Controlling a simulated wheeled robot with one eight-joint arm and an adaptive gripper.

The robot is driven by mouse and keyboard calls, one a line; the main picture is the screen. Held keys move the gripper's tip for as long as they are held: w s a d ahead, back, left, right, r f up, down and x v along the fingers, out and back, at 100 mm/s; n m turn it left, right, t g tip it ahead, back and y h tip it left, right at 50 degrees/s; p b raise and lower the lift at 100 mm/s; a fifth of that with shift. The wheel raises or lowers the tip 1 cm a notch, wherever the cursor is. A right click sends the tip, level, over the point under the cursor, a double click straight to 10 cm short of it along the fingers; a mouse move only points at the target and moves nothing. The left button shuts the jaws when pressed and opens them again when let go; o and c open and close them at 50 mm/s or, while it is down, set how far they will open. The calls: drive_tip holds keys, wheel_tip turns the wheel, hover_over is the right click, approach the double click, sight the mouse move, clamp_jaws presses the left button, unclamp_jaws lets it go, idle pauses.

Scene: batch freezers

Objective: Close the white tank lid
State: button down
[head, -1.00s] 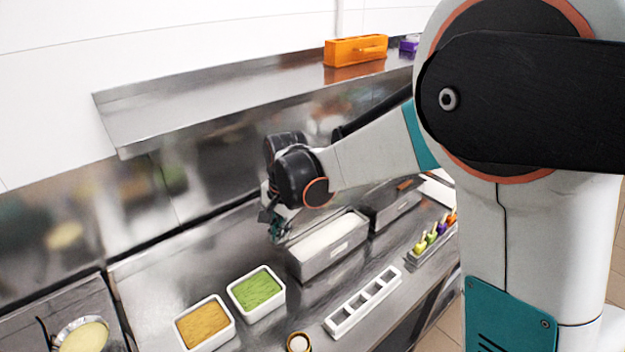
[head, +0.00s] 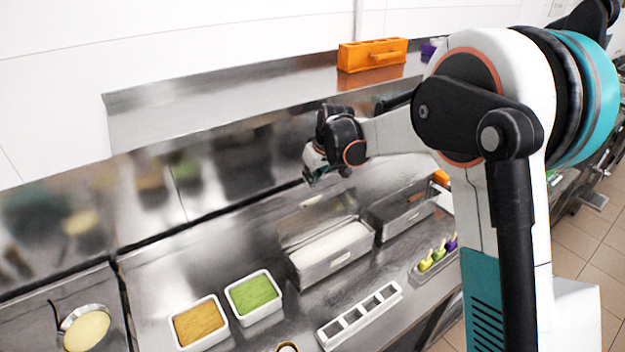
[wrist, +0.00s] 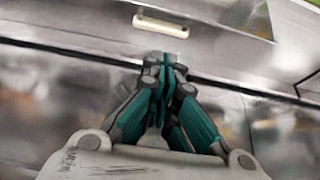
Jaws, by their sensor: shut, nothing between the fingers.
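The white tank (head: 332,262) is a metal tub with white contents, set in the counter. Its metal lid (head: 318,222) stands raised at the tub's back edge, so the tub is open. A small pale handle (head: 310,201) shows near the lid's top, and what looks like the same handle shows in the wrist view (wrist: 160,27). My gripper (head: 309,182) is shut and empty, above the lid's top edge by the metal back wall. In the wrist view my gripper's closed fingertips (wrist: 166,68) point toward the lid surface; contact cannot be told.
A second metal tub (head: 405,215) stands to the right. Brown (head: 199,325) and green (head: 253,292) tubs lie front left, a white slotted holder (head: 360,315) in front. A shelf (head: 230,105) with an orange box (head: 372,55) overhangs behind. Small colored items (head: 433,258) sit right.

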sight(316, 213)
drive_tip(key=x, duration=0.8)
drive_tip(key=shift+s, duration=0.1)
